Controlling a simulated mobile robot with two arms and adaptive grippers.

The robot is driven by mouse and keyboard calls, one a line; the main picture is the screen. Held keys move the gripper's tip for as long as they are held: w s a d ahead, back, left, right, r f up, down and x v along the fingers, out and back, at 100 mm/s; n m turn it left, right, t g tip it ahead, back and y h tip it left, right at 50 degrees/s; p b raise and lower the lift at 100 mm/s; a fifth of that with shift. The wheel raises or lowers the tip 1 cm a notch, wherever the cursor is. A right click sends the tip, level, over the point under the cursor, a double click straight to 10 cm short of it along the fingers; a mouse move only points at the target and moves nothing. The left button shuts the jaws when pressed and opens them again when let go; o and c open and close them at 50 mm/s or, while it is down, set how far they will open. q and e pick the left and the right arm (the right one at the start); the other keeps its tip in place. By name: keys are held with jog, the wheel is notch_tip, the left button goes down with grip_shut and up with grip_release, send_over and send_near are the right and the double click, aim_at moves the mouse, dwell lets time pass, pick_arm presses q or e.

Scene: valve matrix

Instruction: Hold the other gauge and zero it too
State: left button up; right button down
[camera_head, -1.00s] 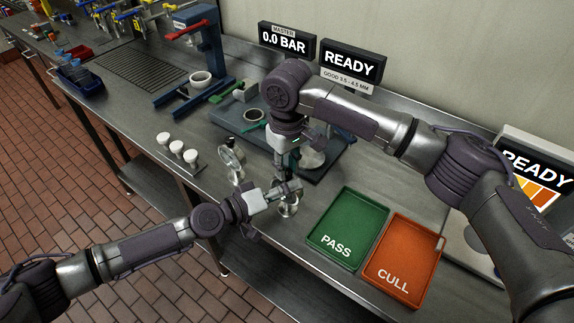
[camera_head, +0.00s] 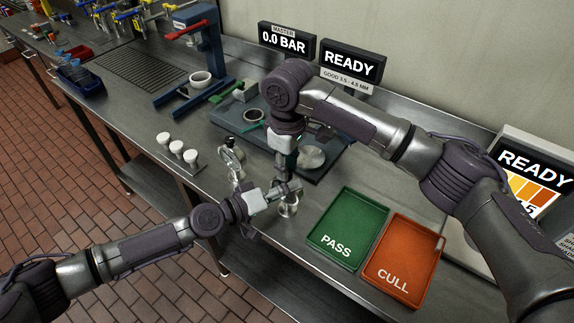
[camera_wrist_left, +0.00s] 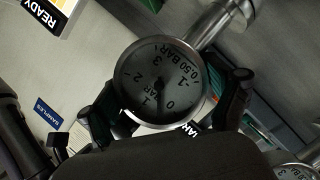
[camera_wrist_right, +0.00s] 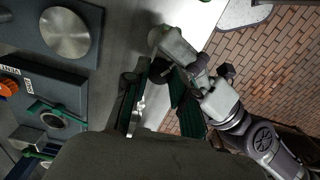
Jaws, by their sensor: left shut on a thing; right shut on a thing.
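A round gauge (camera_wrist_left: 160,80) with a pale dial and steel rim fills the middle of the left wrist view. Its dark needle appears to point near the 0. My left gripper (camera_head: 284,192) is shut on this gauge, one finger on each side of the rim; its steel stem (camera_wrist_left: 215,22) runs to the upper right. My right gripper (camera_head: 286,165) points down just above the left one. In the right wrist view its fingers (camera_wrist_right: 155,100) are close around a thin silver piece (camera_wrist_right: 138,108), whose far end is hidden. Another gauge (camera_head: 231,156) stands on the bench to the left.
A green PASS tray (camera_head: 350,228) and an orange CULL tray (camera_head: 405,262) lie to the right. Several white-topped pieces (camera_head: 177,148) stand at the left front edge. A dark fixture plate (camera_head: 232,117) and a blue press (camera_head: 210,50) are behind. Displays (camera_head: 350,64) stand along the wall.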

jog(key=c, duration=0.9)
grip_release()
jog(key=shift+c, duration=0.2)
notch_tip(320, 180, up, 12)
jog(key=shift+s, duration=0.1)
